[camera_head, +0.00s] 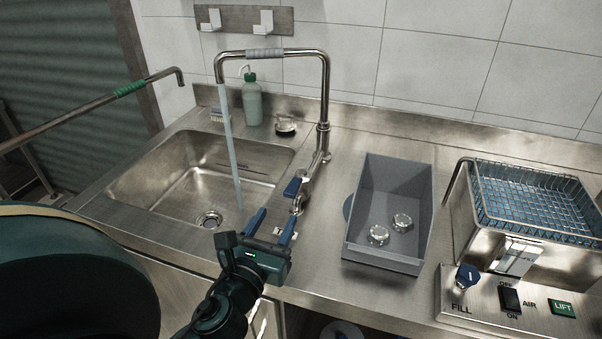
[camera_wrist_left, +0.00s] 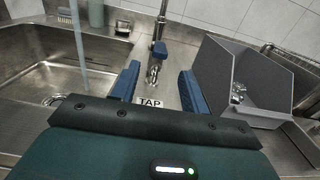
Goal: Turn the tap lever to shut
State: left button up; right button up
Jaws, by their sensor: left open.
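The tap (camera_head: 325,95) is a tall chrome swan-neck at the sink's right rim, with a grey sleeve on its top bar. A stream of water (camera_head: 231,150) runs from its spout into the sink (camera_head: 165,190). The blue tap lever (camera_head: 292,187) sits low on the tap body, and shows in the left wrist view (camera_wrist_left: 161,48) beyond my fingers. My left gripper (camera_head: 274,224) is open and empty, just in front of the lever and apart from it. In the wrist view its blue fingers (camera_wrist_left: 160,80) stand either side of the tap base and a "TAP" label (camera_wrist_left: 150,103). My right gripper is not in view.
A grey bin (camera_head: 385,252) with round metal pieces stands right of the tap. Further right are a blue wire basket (camera_head: 530,195) and a control panel (camera_head: 480,315). A green bottle (camera_head: 252,103) stands behind the sink. A pole with a hook (camera_head: 90,105) crosses at left.

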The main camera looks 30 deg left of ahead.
aim_at(295, 183)
pick_arm(q)
jog(key=p+x, duration=0.2)
jog(key=x, duration=1)
jog(key=shift+w, duration=0.2)
jog(key=shift+c, duration=0.6)
grip_shut()
